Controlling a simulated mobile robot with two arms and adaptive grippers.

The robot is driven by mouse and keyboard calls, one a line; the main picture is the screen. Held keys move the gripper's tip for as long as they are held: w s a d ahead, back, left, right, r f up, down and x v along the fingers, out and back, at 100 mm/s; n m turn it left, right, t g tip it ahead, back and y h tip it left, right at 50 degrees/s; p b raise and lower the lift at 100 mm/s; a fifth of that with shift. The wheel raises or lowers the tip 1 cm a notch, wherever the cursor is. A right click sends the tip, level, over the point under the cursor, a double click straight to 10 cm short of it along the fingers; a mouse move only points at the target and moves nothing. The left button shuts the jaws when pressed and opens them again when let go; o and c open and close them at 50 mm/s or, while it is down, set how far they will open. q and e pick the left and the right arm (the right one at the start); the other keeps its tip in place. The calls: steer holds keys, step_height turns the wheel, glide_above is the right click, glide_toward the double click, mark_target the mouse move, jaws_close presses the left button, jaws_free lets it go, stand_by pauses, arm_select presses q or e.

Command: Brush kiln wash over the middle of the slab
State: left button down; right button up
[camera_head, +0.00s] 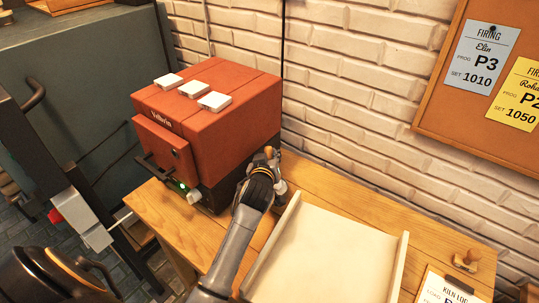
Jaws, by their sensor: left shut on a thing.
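A pale cream slab (325,262) with raised side edges lies on the wooden table, and its near end runs out of the bottom of the view. My left gripper (272,166) is beyond the slab's far left corner, beside the kiln. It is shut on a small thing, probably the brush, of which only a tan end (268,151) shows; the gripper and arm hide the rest. I cannot tell whether bristles touch anything. No kiln wash can be made out on the visible slab. My right gripper is not in view.
A red kiln (215,95) with three white blocks on top stands close to the left gripper. A wooden stamp-like piece (465,262) and a kiln log sheet (445,290) lie at the right. A brick wall (380,110) bounds the back of the table (360,205).

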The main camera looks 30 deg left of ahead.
arm_select(q)
steer(key=shift+r+p, duration=3.35)
steer(key=shift+r, duration=0.2)
steer(key=shift+f, duration=0.1)
